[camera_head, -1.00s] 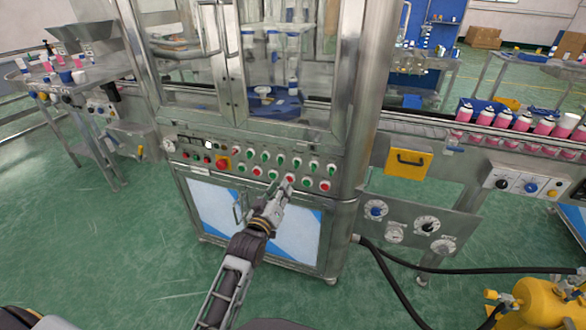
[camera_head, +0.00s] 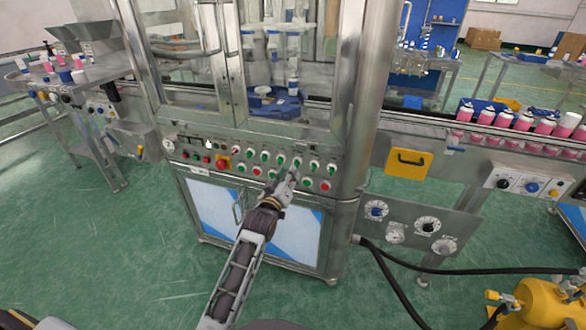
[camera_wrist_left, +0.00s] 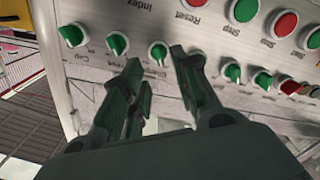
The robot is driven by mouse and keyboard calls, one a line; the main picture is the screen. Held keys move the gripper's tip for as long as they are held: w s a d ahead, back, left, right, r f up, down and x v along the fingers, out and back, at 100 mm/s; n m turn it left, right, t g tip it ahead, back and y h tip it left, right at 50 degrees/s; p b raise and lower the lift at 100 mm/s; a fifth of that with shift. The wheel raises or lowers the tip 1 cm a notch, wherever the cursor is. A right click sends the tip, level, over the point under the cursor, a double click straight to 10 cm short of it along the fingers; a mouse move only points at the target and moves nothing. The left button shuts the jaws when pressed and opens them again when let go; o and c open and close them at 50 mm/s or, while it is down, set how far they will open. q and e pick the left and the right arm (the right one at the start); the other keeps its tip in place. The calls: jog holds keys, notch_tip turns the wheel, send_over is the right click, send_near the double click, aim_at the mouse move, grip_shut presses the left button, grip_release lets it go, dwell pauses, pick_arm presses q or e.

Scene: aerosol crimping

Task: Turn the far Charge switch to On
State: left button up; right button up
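The crimping machine's control panel (camera_head: 215,150) carries two rows of round switches and buttons. My left gripper (camera_head: 291,173) is at this panel, just below a green upper-row switch (camera_head: 297,162). In the left wrist view the panel appears upside down. The left gripper (camera_wrist_left: 159,62) is open there, with one finger on each side of a green knob (camera_wrist_left: 158,52) with a pale ring. Its blurred label may read Charge. I cannot tell whether the fingers touch the knob. Similar green knobs (camera_wrist_left: 117,43) stand beside it. My right gripper is not in view.
Red buttons (camera_wrist_left: 286,23) sit close by in the other row. A red emergency stop (camera_head: 223,162) is farther left. A yellow handled cover (camera_head: 408,163), gauges (camera_head: 427,226) and black hoses (camera_head: 388,272) are to the right. Green floor is open at the left.

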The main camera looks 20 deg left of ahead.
aim_at(296, 164)
pick_arm(q)
jog(key=shift+w, duration=2.55)
